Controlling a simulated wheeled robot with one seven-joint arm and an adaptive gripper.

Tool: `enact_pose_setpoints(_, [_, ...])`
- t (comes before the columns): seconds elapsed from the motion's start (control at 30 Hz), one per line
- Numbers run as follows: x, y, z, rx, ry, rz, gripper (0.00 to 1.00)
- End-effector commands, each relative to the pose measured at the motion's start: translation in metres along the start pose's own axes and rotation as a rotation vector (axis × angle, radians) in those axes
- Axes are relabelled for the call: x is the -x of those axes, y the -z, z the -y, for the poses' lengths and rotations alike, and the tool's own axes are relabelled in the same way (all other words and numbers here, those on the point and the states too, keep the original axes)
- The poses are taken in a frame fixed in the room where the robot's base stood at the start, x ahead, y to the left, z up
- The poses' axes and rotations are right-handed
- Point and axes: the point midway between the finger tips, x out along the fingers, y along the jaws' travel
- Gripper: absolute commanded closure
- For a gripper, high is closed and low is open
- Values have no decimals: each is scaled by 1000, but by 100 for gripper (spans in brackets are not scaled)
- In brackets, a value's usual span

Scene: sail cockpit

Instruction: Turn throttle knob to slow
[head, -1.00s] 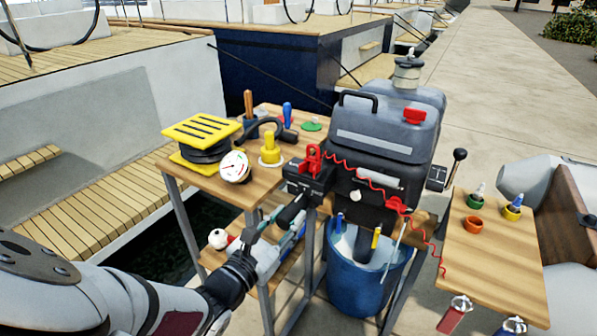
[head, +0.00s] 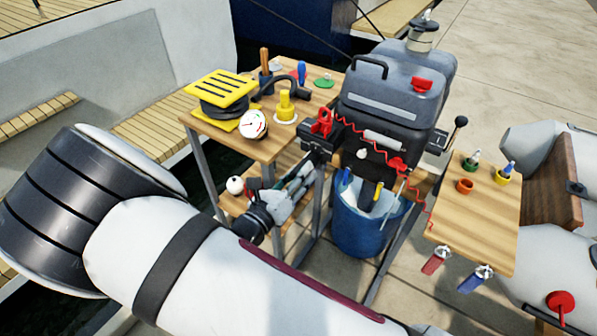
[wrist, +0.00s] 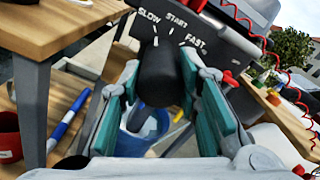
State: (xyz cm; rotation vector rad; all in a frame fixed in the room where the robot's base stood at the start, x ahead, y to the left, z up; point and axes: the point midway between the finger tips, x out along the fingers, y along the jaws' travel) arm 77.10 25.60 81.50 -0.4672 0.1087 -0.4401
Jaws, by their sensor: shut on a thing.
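The throttle knob (wrist: 158,72) is a black cylindrical twist grip, in the middle of the wrist view. It sticks out towards me from a dark housing (wrist: 212,35) lettered SLOW at left, START at middle and FAST at right. The finger pads of my gripper (wrist: 161,82) lie on both sides of the knob, shut on it. I cannot tell which label the knob points to. In the head view my gripper (head: 305,178) reaches to the front of the dark tiller housing (head: 319,140), and the knob is mostly hidden behind the fingers.
The grey outboard motor (head: 385,115) stands behind, with a red coiled cord (head: 372,140) at its front. A blue bucket (head: 365,225) is below.

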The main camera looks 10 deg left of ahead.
Motion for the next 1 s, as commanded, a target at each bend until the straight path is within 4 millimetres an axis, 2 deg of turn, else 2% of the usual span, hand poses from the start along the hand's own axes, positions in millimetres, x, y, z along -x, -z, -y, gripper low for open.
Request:
enact_pose_setpoints(0.43, [1, 1, 0, 15, -1, -2, 97])
enact_pose_setpoints(0.47, [1, 1, 0, 15, -1, -2, 67])
enact_pose_setpoints(0.53, [1, 1, 0, 14, -1, -2, 51])
enact_pose_setpoints(0.57, [1, 1, 0, 14, -1, -2, 49])
enact_pose_setpoints(0.87, [1, 0, 0, 12, -1, -1, 49])
enact_pose_setpoints(1.0, [12, 0, -1, 11, -3, -1, 49])
